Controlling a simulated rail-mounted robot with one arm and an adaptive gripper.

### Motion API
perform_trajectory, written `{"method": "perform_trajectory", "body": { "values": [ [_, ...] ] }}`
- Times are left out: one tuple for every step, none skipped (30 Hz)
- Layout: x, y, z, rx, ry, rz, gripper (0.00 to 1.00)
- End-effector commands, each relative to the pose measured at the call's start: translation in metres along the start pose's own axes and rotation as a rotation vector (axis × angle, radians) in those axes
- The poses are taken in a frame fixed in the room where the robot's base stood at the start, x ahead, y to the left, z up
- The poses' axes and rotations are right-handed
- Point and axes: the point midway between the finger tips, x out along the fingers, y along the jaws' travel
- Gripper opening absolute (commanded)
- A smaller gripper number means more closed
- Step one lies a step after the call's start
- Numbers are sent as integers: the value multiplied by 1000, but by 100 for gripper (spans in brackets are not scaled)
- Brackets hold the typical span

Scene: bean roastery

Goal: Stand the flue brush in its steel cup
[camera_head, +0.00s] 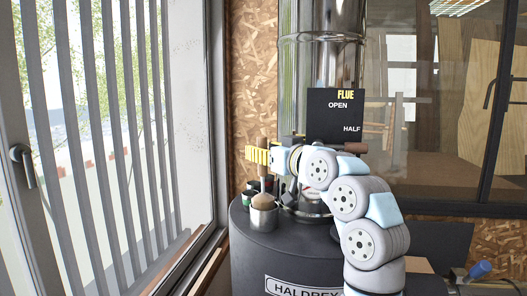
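The flue brush (263,200) has a wooden handle and a round tan head. It looks upright, its head at the mouth of the steel cup (264,218), which stands on the dark round top of the roaster. How deep the head sits is hidden by the cup wall. My gripper (256,156), with yellow ribbed fingers, reaches in from the right at the upper handle. The handle shows above and below the fingers, which overlap in this side view. I cannot tell whether they press on it.
Small dark tins (249,194) stand close behind the cup. The steel flue pipe (320,65) and black damper sign (335,118) rise behind my arm. A slatted window (100,130) is at left. A blue-handled tool (480,269) lies at lower right.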

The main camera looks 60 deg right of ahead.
Motion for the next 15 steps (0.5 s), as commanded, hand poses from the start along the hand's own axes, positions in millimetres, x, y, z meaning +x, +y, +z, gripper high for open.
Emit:
{"method": "perform_trajectory", "body": {
  "values": [
    [0,0,0,0,0,0,52],
    [0,0,0,0,0,0,52],
    [0,0,0,0,0,0,52],
    [0,0,0,0,0,0,52],
    [-1,0,0,0,0,0,52],
    [-3,0,0,0,0,1,52],
    [-4,1,0,0,1,1,52],
    [-6,1,0,-1,1,1,52],
    [-10,1,-1,-1,2,1,52],
    [-13,0,-1,-2,2,1,52],
    [-17,0,-1,-2,2,1,52],
    [-22,1,-1,-3,1,1,52],
    [-26,1,0,-2,0,2,52],
    [-31,1,0,-2,0,3,52],
    [-38,2,0,-3,1,3,52]
  ]
}}
